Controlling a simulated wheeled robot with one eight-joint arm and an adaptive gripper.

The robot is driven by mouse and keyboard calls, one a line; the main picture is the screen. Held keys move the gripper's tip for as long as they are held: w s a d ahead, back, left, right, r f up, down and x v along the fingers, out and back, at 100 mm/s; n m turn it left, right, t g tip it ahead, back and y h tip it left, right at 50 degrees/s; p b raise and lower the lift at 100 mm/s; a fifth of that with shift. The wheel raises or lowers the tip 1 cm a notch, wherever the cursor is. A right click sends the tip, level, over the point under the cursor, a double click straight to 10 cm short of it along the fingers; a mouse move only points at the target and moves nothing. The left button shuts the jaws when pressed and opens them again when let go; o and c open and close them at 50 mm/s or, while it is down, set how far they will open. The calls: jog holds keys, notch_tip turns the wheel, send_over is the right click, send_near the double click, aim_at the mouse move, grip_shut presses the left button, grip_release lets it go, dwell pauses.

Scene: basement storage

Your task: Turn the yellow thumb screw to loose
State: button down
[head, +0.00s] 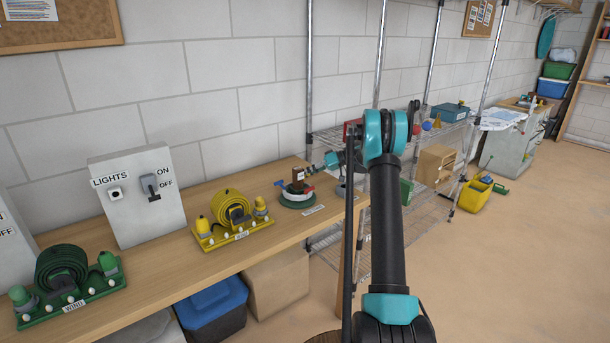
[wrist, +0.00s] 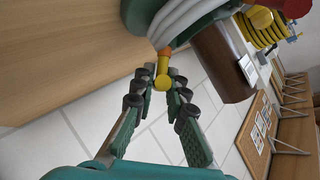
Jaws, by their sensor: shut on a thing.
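The yellow thumb screw (wrist: 162,80) shows in the wrist view, with an orange part (wrist: 165,52) just beyond it. It sits at the edge of a device with a dark green base, white rings (wrist: 190,22) and a brown upright body (wrist: 222,65). My gripper (wrist: 162,88) has its two fingertips on either side of the screw, shut on it. In the head view the device (head: 297,203) stands near the right end of the wooden bench (head: 150,270), and my gripper (head: 334,160) reaches its right side. The screw itself cannot be made out there.
A yellow strap unit (head: 233,230), a light-switch box (head: 137,195) and a green strap unit (head: 66,285) stand left along the bench. A block wall runs behind. Wire shelving (head: 350,215) stands right of the bench. The floor (head: 510,270) to the right is open.

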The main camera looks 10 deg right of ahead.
jog(key=shift+s, duration=0.1)
jog(key=c, duration=1.5)
grip_release()
jog(key=shift+c, duration=0.2)
jog(key=shift+d, duration=0.15)
jog(key=v, duration=1.1)
jog(key=shift+d+r, duration=0.2)
jog(key=shift+d, duration=0.1)
